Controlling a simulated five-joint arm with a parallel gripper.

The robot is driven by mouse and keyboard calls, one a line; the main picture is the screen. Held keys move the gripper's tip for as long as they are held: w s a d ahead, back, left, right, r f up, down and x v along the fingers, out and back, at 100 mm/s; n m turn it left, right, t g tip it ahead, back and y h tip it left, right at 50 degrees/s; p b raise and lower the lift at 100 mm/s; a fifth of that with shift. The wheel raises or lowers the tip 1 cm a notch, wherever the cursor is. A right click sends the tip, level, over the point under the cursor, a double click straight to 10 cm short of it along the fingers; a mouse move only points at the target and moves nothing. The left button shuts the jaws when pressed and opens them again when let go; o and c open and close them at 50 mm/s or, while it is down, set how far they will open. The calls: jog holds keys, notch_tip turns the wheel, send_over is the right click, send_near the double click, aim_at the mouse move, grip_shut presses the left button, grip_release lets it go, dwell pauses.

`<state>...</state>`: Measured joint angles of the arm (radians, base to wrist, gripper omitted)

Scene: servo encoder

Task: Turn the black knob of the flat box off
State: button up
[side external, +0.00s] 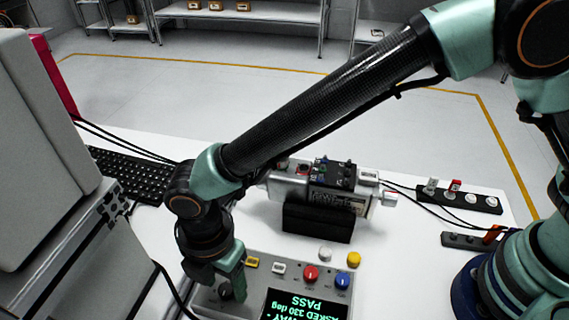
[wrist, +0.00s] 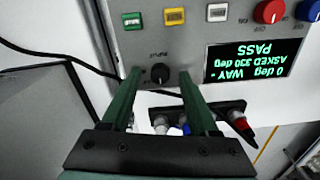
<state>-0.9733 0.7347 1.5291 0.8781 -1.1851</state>
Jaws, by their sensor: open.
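The flat box (wrist: 190,42) is a grey panel with coloured buttons, knobs and a dark display (wrist: 252,60) with green upside-down text that includes "PASS". It also shows at the bottom of the side view (side external: 258,284). The black knob (wrist: 160,73) sits near the box's edge in the wrist view; its pointer setting is too small to read. In the side view it is dark and partly hidden beside my gripper (side external: 228,288). In the wrist view my gripper (wrist: 159,74) is open, with one green fingertip on each side of the knob. I cannot tell whether they touch it.
A red knob (side external: 311,274), a blue knob (side external: 342,280) and a yellow knob (side external: 354,258) are right of my gripper. A servo on a black stand (side external: 316,220) stands behind the box. A grey cabinet (side external: 50,150) and cables are at the left.

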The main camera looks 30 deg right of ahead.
jog(key=shift+f, duration=0.35)
grip_shut()
jog(key=shift+m, duration=0.3)
jog(key=m, duration=0.4)
jog(key=shift+r, duration=0.1)
jog(key=shift+m, duration=2)
